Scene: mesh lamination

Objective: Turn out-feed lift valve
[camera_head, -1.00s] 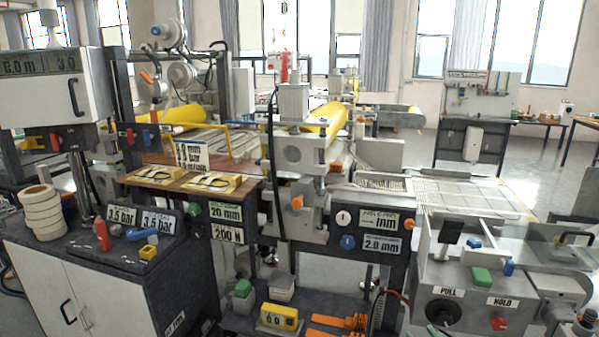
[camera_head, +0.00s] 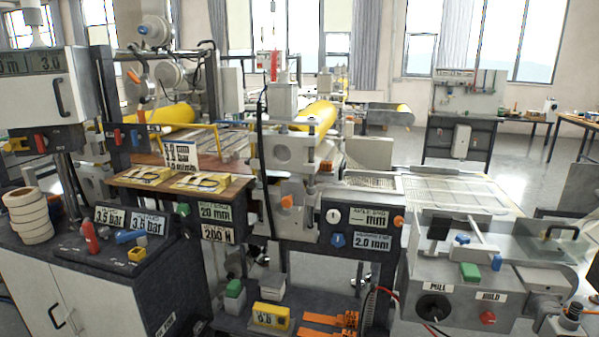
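Neither of my grippers shows in the head view. No label that I can read names the out-feed lift valve, so I cannot tell which control it is. A red handle (camera_head: 90,237) and a blue handle (camera_head: 130,236) sit on the dark console at the left, by two displays (camera_head: 124,219) reading 3.5 bar. A red lever (camera_head: 117,136) and a blue lever (camera_head: 136,137) are on the dark post behind. Another red knob (camera_head: 40,143) is below the display box at the far left.
White tape rolls (camera_head: 29,214) are stacked on the left cabinet (camera_head: 80,290). A laminating machine (camera_head: 287,160) stands in the middle. A grey control box (camera_head: 462,292) with a red knob (camera_head: 488,318) is at the right. Open floor (camera_head: 535,170) lies at the right back.

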